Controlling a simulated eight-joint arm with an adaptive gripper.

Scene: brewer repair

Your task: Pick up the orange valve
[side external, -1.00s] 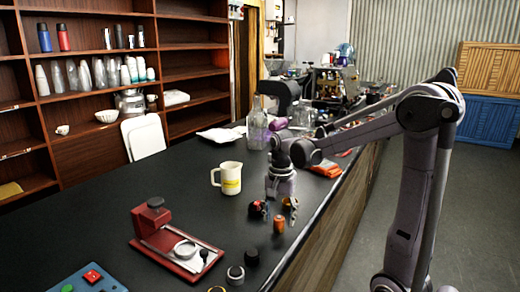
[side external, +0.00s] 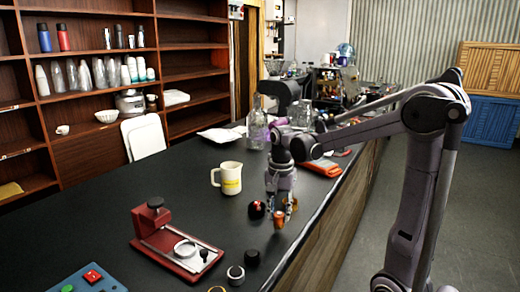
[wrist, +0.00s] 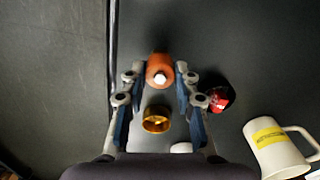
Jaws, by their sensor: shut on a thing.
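The orange valve (wrist: 159,68) is a short orange cylinder with a pale tip in the wrist view. It also shows in the side view (side external: 279,219), near the counter's right edge. My gripper (wrist: 160,76) is shut on it, with one finger on each side. In the side view my gripper (side external: 280,206) points down over the counter around the valve. I cannot tell whether the valve is clear of the counter top.
A gold ring (wrist: 156,119) lies just below the valve in the wrist view. A red and black part (wrist: 219,98) sits close on the right. A cream mug (side external: 228,178), a red tamping stand (side external: 178,241) and dark round parts (side external: 252,257) stand nearby on the black counter.

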